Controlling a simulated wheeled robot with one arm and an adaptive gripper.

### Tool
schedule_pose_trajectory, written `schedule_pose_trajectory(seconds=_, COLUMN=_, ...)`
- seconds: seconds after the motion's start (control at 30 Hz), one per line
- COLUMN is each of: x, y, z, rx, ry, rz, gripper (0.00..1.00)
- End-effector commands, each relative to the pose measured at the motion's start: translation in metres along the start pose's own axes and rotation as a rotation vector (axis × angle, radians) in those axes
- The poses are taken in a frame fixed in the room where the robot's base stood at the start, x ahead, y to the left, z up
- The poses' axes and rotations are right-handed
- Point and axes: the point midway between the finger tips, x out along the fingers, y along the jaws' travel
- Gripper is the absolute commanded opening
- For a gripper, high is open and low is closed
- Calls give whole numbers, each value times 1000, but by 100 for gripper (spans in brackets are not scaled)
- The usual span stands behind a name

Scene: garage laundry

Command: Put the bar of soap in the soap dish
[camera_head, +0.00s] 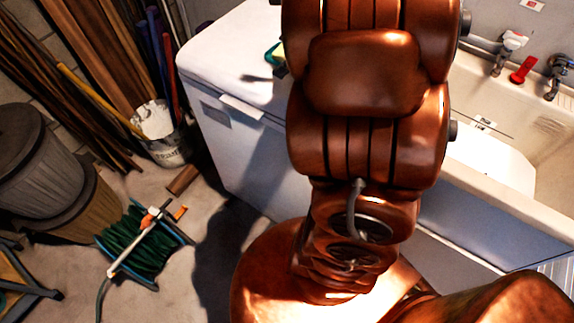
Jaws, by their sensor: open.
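My copper-coloured arm fills the middle of the head view and hides much of what lies behind it. My gripper does not show. I cannot make out a bar of soap or a soap dish for certain. A small teal-edged object (273,53) with a bit of yellow beside it sits on the white appliance top (225,50), partly hidden by my arm. I cannot tell what it is. A dark shadow lies on the top just in front of it.
A pale utility sink (552,110) with taps (509,47) and a red item (523,70) is at right. At left are a green hose reel (145,245), a bucket (165,145), dark bins (45,165) and leaning planks (100,50). Some floor between is clear.

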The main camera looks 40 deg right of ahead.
Motion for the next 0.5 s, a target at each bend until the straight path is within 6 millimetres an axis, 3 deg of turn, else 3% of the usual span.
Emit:
schedule_pose_trajectory(seconds=0.03, x=6, y=20, z=11, rx=-90, ry=15, rz=43, gripper=100)
schedule_pose_trajectory(seconds=0.2, x=17, y=86, z=28, rx=-404, ry=65, rz=189, gripper=100)
schedule_pose_trajectory(seconds=0.5, x=16, y=191, z=30, rx=-983, ry=109, rz=449, gripper=100)
